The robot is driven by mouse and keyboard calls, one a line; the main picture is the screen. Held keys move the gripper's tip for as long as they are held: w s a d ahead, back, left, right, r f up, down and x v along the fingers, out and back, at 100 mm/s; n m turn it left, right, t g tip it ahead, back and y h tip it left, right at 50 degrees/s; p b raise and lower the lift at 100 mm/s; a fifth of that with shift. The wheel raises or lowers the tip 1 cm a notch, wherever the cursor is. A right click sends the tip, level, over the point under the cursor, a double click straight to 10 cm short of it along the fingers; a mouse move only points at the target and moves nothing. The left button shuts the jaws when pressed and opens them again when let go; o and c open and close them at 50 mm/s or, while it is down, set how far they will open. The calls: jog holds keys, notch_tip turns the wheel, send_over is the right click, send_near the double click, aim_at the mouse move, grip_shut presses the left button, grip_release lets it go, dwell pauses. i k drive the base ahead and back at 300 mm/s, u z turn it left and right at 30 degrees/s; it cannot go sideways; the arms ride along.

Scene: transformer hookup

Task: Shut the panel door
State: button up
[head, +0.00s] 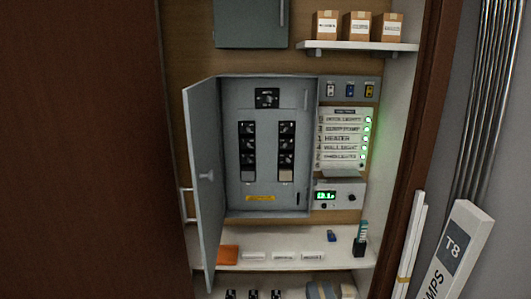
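The grey panel door (204,178) stands open, hinged at the left side of the panel box (266,195) and swung out toward me. A small knob (206,176) sticks out near the middle of the door. Behind it the panel's inside shows, with a main breaker (267,98) at the top and two columns of dark breakers (247,150) below. The lowest breaker in each column has a pale face. A yellow label (261,198) sits near the bottom. My gripper is not in view.
A labelled strip with green lights (341,138) and a meter (339,194) are right of the box. A shelf (300,250) below holds an orange item (228,255). A brown cabinet door (80,150) fills the left; a T8 lamp box (455,250) leans right.

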aim_at(199, 98)
jog(key=i, duration=0.85)
jog(key=u, duration=0.3)
jog(key=k, duration=0.8)
jog(key=z, duration=0.25)
jog(key=i, duration=1)
